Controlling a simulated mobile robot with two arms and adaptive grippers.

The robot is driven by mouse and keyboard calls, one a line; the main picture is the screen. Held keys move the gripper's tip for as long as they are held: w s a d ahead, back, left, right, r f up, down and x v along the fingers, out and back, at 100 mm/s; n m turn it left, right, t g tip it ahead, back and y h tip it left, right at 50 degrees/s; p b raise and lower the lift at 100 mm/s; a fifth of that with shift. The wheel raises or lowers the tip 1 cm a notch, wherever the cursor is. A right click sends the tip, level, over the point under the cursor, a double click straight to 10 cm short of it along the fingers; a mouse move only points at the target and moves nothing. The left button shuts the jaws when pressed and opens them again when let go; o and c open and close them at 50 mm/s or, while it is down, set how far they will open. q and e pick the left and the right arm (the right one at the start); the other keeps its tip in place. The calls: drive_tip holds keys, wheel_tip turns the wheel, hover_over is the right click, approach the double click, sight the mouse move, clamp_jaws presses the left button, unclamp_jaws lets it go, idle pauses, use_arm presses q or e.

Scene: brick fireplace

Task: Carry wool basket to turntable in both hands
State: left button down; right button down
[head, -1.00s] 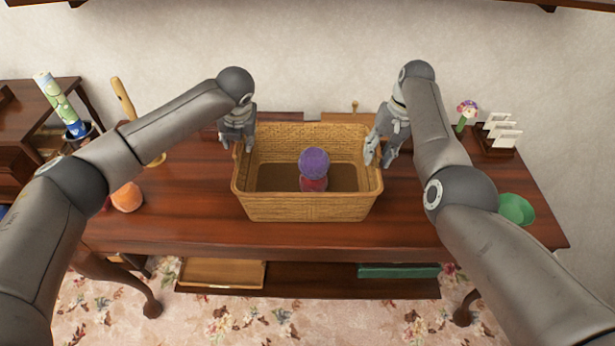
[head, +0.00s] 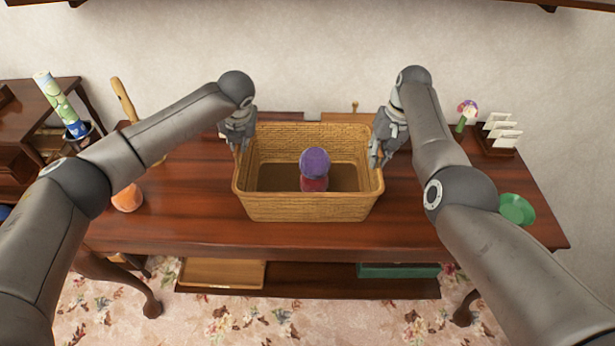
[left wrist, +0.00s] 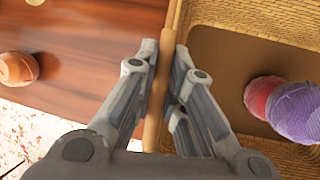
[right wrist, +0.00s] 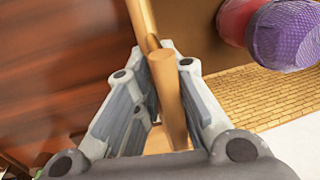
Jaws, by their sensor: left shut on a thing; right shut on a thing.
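The wool basket (head: 305,207) is a rectangular tan wicker basket on the dark wooden table. Inside it are a purple wool ball (head: 314,162) and a red one (head: 314,184). My left gripper (head: 238,147) is shut on the basket's left side handle; in the left wrist view the tan handle bar (left wrist: 160,100) runs between its fingers. My right gripper (head: 378,158) is shut on the right side handle; that bar (right wrist: 168,95) shows between its fingers in the right wrist view. I cannot make out a turntable.
An orange round thing (head: 127,197) lies at the left. The tabletop (head: 190,215) in front of the basket is clear. A wall is behind.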

use_arm(q)
drive_tip(key=shift+a+r, duration=0.15)
drive_tip(key=shift+a, duration=0.1)
use_arm(e)
drive_tip(key=shift+r, duration=0.25)
